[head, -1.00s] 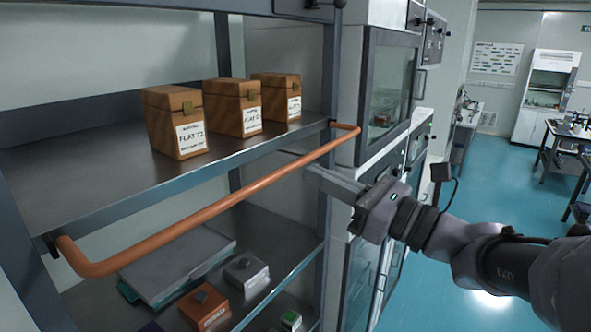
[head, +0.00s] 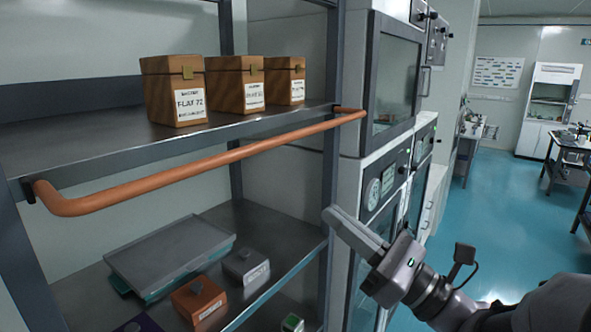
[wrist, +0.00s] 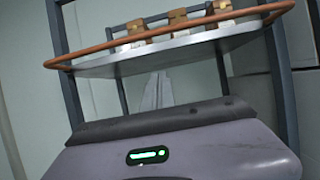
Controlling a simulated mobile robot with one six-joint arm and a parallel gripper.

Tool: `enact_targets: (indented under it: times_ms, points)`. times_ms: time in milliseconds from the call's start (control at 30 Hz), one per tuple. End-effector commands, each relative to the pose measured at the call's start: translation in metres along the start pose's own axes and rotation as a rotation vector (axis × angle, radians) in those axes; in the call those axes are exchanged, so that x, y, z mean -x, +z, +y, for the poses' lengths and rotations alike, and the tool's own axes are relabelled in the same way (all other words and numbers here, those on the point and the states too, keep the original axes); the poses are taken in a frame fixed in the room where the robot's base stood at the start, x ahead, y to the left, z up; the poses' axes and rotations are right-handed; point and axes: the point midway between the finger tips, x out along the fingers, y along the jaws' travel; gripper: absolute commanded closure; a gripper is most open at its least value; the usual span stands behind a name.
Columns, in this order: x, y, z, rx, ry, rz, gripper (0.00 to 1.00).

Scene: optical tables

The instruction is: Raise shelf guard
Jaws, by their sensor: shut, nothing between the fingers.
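The shelf guard is an orange bar (head: 200,163) along the front of the upper shelf (head: 95,152). It is mounted at both ends and juts out in front of the shelf edge, roughly level with it. The bar also shows in the wrist view (wrist: 180,31), passing in front of the boxes. My gripper (head: 330,214) is shut and empty, below the bar's right part and apart from it in the head view. In the wrist view its closed fingers (wrist: 156,90) point up towards the shelf.
Three wooden boxes (head: 174,92) with labels stand on the upper shelf. The lower shelf holds a grey tray-like case (head: 170,255), an orange block (head: 199,300) and a grey block (head: 246,267). A dark shelf post (head: 332,180) and glass-fronted cabinets (head: 393,80) stand to the right.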

Motion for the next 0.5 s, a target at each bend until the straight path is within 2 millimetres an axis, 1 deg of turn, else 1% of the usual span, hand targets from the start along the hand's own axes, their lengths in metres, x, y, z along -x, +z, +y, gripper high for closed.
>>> enact_targets:
  times_ms: [67, 167, 267, 500]
  points:
    - [-0.001, 0.001, 0.000, 0.000, 0.000, 0.000, 1.00]
    - [-0.009, 0.002, 0.000, 0.000, 0.003, 0.000, 1.00]
    - [-0.028, 0.003, 0.001, -0.003, 0.004, 0.001, 1.00]
    - [-0.081, 0.003, 0.001, -0.003, 0.004, 0.002, 1.00]
